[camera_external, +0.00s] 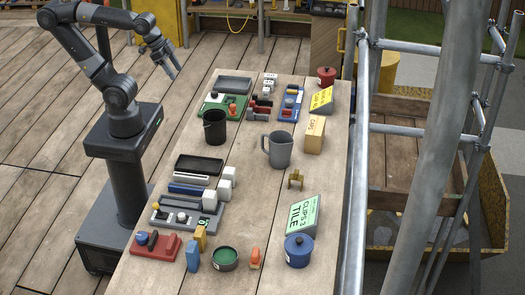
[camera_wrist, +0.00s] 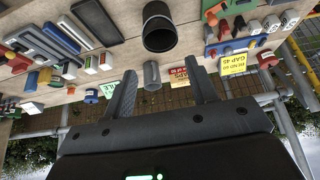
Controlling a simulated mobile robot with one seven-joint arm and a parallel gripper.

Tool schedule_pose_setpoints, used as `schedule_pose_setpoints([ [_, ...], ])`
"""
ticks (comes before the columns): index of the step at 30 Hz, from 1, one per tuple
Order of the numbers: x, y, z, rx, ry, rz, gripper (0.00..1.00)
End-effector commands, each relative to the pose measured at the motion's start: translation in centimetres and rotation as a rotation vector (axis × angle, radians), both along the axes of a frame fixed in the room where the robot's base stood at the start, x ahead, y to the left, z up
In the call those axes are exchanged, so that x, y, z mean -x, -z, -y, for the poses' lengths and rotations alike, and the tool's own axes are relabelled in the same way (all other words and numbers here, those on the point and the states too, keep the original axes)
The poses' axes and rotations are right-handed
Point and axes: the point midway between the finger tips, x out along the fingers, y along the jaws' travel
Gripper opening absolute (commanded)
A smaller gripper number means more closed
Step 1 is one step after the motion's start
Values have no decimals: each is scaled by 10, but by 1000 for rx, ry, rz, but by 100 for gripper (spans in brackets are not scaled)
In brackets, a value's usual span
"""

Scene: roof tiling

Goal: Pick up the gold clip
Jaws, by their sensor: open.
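A small gold clip (camera_external: 295,180), bracket-shaped, stands on the wooden table (camera_external: 255,210) right of its middle, between the grey jug and the green sign in the external view. I cannot make it out in the wrist view, where a finger may cover it. My gripper (camera_external: 172,69) is raised beyond the table's left edge, near its far end, well away from the clip. In the wrist view my gripper (camera_wrist: 164,84) has its two fingers spread apart with nothing held between them.
A grey jug (camera_external: 279,150), black bucket (camera_external: 215,127) and tan box (camera_external: 314,135) stand beyond the clip. A green sign (camera_external: 302,214) and blue pot (camera_external: 299,250) stand nearer. Trays and blocks line the left side. Scaffold poles (camera_external: 360,150) rise along the right edge.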

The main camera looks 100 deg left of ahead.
Motion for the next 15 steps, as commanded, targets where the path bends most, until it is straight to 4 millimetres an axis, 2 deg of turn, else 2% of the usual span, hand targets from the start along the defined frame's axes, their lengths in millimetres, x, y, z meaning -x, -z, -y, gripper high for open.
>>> schedule_pose_setpoints([
  [5,-1,-1,0,0,0,0,53],
  [8,-11,-5,2,3,3,-5,53],
  [11,-31,-12,6,10,7,-12,53],
  [15,-75,-23,15,21,14,-25,53],
])
